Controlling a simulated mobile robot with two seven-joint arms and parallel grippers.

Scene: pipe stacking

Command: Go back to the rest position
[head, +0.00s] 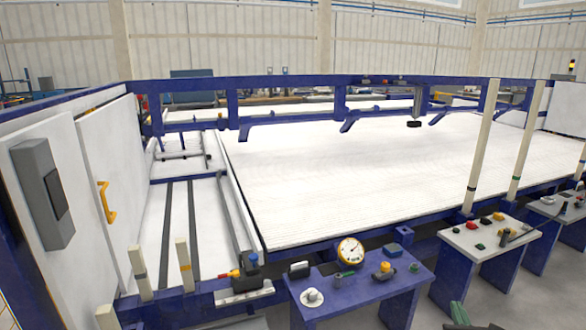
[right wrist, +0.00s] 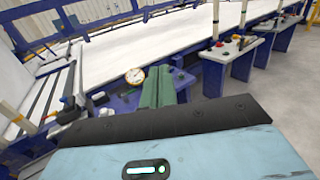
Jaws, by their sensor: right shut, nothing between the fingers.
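The tip of my right gripper (head: 458,312) shows as a small green shape at the bottom edge of the head view, right of centre. In the right wrist view its green fingers (right wrist: 157,80) are together, with nothing between them. They point away from the camera toward the machine and appear apart from everything around. My left gripper is not in either view.
A blue control stand (head: 330,295) with a round gauge (head: 350,250) is ahead. A white-topped stand (head: 485,236) is to its right. Behind them is a large machine bed (head: 380,170). A white cabinet (head: 60,190) stands left. Grey floor (right wrist: 280,80) is open at right.

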